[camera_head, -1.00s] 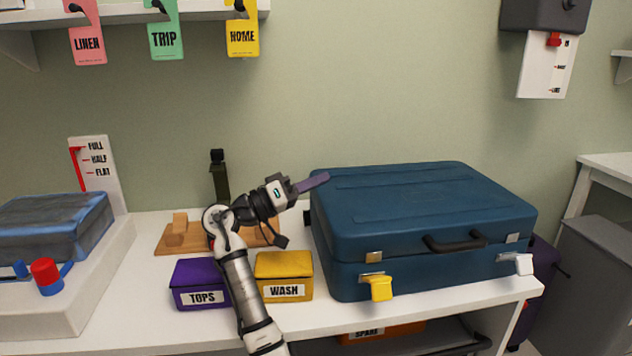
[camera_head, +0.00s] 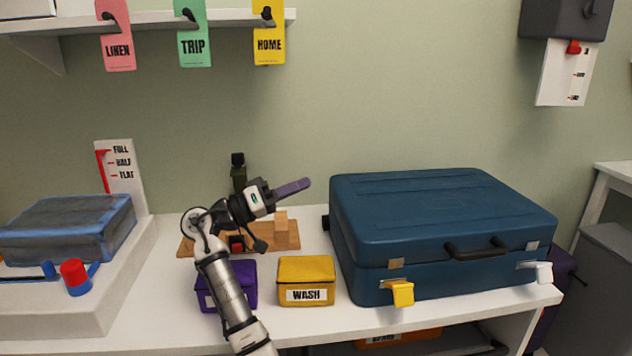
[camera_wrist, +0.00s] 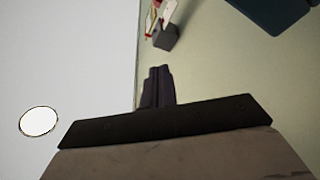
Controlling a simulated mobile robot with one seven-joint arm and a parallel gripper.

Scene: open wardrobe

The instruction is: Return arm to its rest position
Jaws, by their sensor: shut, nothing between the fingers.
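My gripper (camera_head: 293,188) is shut and empty. In the head view it is raised above the table and points right, with its fingertips left of the blue suitcase (camera_head: 430,215) and apart from it. My arm rises from the bottom of the picture, in front of the purple TOPS box (camera_head: 242,281) and part of a wooden board (camera_head: 187,247). In the wrist view the dark closed fingers (camera_wrist: 157,88) have nothing between them, and the green wall lies beyond.
A yellow WASH box (camera_head: 306,272) stands right of the TOPS box. A blue covered bundle (camera_head: 70,225) lies on a white block at left. LINEN, TRIP and HOME tags hang from the shelf (camera_head: 225,17). Open air lies above the table before the wall.

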